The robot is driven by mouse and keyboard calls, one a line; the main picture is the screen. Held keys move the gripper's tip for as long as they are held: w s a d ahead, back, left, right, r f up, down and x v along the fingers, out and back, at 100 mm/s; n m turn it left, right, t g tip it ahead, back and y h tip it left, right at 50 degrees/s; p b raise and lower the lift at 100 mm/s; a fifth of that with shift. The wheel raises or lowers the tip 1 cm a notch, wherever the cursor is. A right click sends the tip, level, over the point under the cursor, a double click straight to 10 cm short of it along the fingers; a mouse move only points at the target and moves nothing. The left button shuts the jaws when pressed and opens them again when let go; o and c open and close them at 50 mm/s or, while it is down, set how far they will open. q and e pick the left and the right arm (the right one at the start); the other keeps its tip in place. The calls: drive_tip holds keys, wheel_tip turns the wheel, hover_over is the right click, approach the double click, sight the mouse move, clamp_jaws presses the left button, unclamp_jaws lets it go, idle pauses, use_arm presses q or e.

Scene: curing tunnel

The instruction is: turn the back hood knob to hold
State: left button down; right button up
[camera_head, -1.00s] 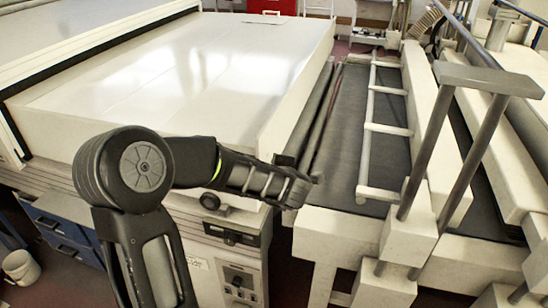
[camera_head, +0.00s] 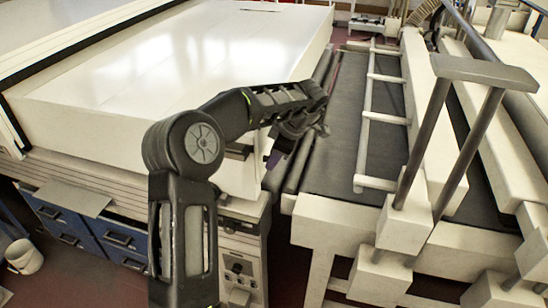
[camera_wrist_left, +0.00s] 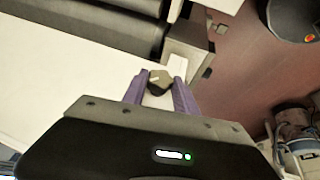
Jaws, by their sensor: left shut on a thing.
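The curing tunnel's large white hood (camera_head: 190,60) fills the left and middle of the head view. My left gripper (camera_head: 282,150) is at the hood's right end, beside the conveyor. In the left wrist view, my left gripper (camera_wrist_left: 159,88) has its purple fingers on either side of a small grey-brown knob (camera_wrist_left: 160,76) and is shut on it. The knob has a pale mark on its face; the setting it points to cannot be read. In the head view the gripper and arm hide the knob. My right gripper is in neither view.
A dark conveyor belt (camera_head: 338,150) with a white side rail (camera_head: 366,125) runs right of the hood. A grey post frame (camera_head: 485,73) stands at the right. Blue drawers (camera_head: 120,240) and a white bucket (camera_head: 23,257) are at the lower left.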

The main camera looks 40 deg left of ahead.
use_arm(q)
drive_tip(key=shift+a, duration=0.1)
idle(0.4)
drive_tip(key=c, duration=1)
unclamp_jaws()
drive_tip(key=shift+o, duration=0.2)
drive_tip(key=v, duration=0.7)
drive_tip(key=shift+r, duration=0.4)
drive_tip(key=shift+w, duration=0.1)
